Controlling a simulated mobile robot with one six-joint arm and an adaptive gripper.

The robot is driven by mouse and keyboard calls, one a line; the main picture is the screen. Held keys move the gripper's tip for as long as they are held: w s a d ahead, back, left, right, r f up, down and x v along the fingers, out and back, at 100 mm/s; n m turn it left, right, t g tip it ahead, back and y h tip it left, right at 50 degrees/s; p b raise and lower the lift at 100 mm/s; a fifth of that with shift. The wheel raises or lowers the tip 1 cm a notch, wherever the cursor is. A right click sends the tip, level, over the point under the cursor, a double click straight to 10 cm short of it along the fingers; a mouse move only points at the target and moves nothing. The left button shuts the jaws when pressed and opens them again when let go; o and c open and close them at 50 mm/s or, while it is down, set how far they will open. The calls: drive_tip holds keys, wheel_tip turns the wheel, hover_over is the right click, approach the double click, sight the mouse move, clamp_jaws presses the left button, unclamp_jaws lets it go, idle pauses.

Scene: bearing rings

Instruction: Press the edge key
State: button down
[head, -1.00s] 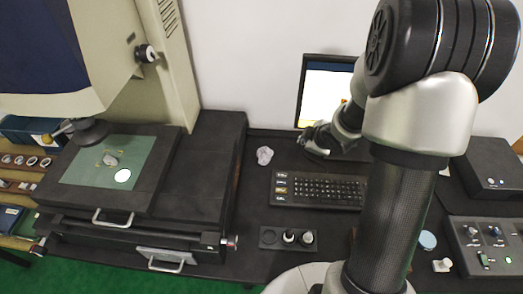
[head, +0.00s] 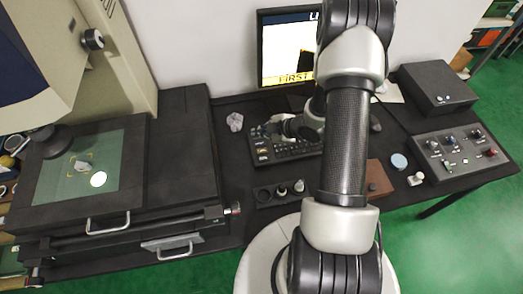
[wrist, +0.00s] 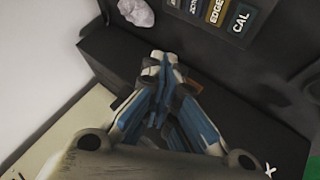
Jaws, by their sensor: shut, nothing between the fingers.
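The edge key (wrist: 216,13) shows at the top of the wrist view, with its label "EDGE" readable, beside the key marked "CAL" (wrist: 240,24). Both belong to the column of labelled keys at the left end of the black keyboard (head: 290,153). My gripper (wrist: 160,62) is shut and empty. In the wrist view its fingertips lie left of and below the edge key, apart from it. In the head view my gripper (head: 262,132) is over the back left part of the keyboard. The height of the fingertips above the keys is hard to tell.
A crumpled whitish lump (head: 235,121) lies left of the keyboard. A monitor (head: 287,50) stands behind it. A holder with small round pieces (head: 280,193) sits in front. A control box with knobs (head: 460,152) is at the right, and a large measuring machine (head: 40,60) at the left.

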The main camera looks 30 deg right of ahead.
sight(261, 153)
drive_tip(key=shift+f+b, duration=3.5)
drive_tip(key=shift+f, duration=0.9)
drive_tip(key=shift+f, duration=0.15)
drive_tip(key=shift+f+b, duration=0.25)
drive_tip(key=shift+b, duration=0.1)
drive_tip(key=shift+f+b, duration=0.3)
drive_tip(key=shift+f, duration=0.05)
drive_tip(key=shift+r, duration=0.15)
drive_tip(key=shift+r+p, duration=0.6)
drive_tip(key=shift+r+p, duration=2)
drive_tip(key=shift+r, duration=0.55)
